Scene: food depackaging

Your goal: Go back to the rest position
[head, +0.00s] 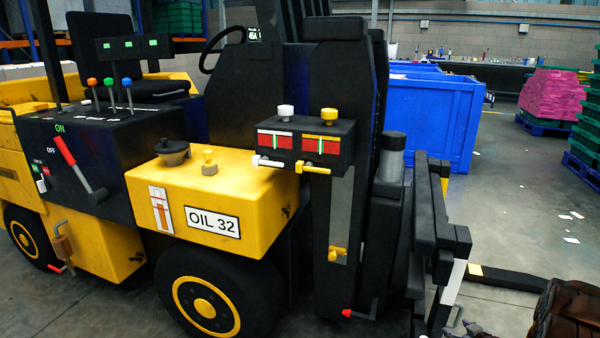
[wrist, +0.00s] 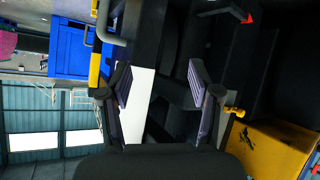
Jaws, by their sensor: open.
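My gripper (wrist: 160,78) shows in the wrist view with its two dark fingers apart. Nothing is held between them. Behind the fingers are a white panel and black parts of a forklift. I cannot make out the gripper in the head view. The yellow and black forklift (head: 240,185) fills the left and middle of the head view. A yellow part of it (wrist: 265,150) also shows at the lower right of the wrist view.
A large blue bin (head: 425,115) stands behind the forklift. Pink stacked goods (head: 552,95) and green stacks (head: 590,125) stand on pallets at the right. A black fork (head: 510,280) sticks out low at the right. Grey floor beyond it is mostly clear, with scattered paper scraps.

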